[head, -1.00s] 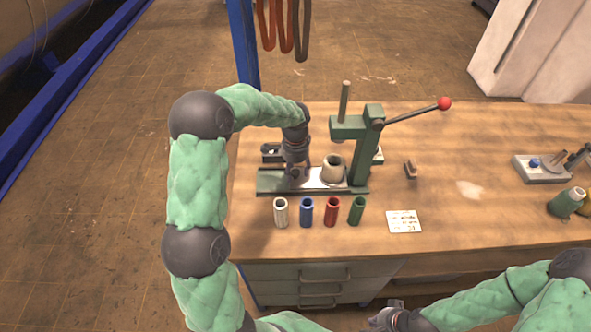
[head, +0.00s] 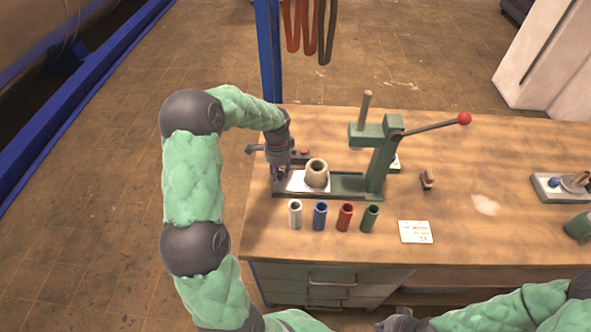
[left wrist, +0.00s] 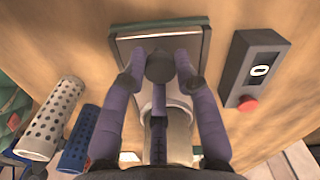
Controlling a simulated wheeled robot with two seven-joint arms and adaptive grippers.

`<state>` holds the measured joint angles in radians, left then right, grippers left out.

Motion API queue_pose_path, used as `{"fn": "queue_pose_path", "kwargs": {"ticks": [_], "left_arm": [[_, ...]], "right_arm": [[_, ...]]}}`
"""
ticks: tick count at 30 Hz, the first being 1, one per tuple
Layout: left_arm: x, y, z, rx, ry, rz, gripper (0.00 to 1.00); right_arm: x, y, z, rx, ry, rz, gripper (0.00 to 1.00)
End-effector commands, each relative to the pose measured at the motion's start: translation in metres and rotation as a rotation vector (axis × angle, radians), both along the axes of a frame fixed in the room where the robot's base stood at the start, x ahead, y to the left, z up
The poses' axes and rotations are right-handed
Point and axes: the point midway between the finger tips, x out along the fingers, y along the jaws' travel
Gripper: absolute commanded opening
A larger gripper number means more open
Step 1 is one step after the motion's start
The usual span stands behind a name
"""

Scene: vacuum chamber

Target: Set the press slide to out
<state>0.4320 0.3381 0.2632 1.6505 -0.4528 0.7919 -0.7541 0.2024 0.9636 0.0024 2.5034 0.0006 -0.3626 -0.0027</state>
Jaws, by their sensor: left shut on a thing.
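The press slide (head: 296,184) is a pale metal plate at the left end of the green press base (head: 350,184), clear of the press head (head: 368,135). A cream hollow cylinder (head: 317,178) stands upright on it. My left gripper (head: 280,174) is at the slide's left end. In the left wrist view, its purple fingers (left wrist: 160,68) are shut on a dark round knob above the slide plate (left wrist: 130,42). The fingers and knob hide part of the plate. My right gripper (head: 400,322) is at the bottom edge, partly cut off; its jaws are unclear.
White, blue, red and green sleeves (head: 320,216) stand in front of the base. A box with a red button (left wrist: 250,70) sits behind the slide. The press lever (head: 435,126) reaches right. A white card (head: 415,232) lies on the table.

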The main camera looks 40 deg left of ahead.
Motion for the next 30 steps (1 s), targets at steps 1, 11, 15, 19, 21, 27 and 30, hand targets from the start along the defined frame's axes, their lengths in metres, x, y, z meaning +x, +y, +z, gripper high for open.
{"fn": "queue_pose_path", "kwargs": {"ticks": [1, 11, 15, 19, 21, 27, 30], "left_arm": [[-0.002, 0.004, 0.001, 0.001, -0.001, 0.001, 0.00], [-0.003, 0.007, 0.000, 0.004, 0.000, 0.000, 0.00], [-0.003, 0.006, 0.000, 0.003, 0.000, 0.000, 0.54], [-0.003, 0.006, 0.000, 0.002, 0.000, 0.000, 0.54], [-0.003, 0.005, 0.000, 0.001, 0.000, -0.001, 0.54], [-0.002, 0.005, 0.008, 0.002, -0.002, 0.000, 0.54], [-0.002, 0.005, 0.021, 0.003, -0.004, 0.000, 0.54]], "right_arm": [[0.000, 0.000, 0.001, 0.000, 0.000, 0.000, 0.00], [0.000, 0.000, 0.001, 0.000, 0.000, 0.000, 0.00], [0.000, 0.000, 0.001, 0.000, 0.000, 0.000, 0.00], [0.000, 0.000, 0.001, 0.000, 0.000, 0.000, 0.00], [0.000, 0.000, 0.001, 0.000, 0.000, 0.000, 0.00], [0.000, 0.000, 0.001, 0.000, 0.000, 0.000, 0.00], [0.000, 0.000, 0.001, 0.000, 0.000, 0.000, 0.00]]}}
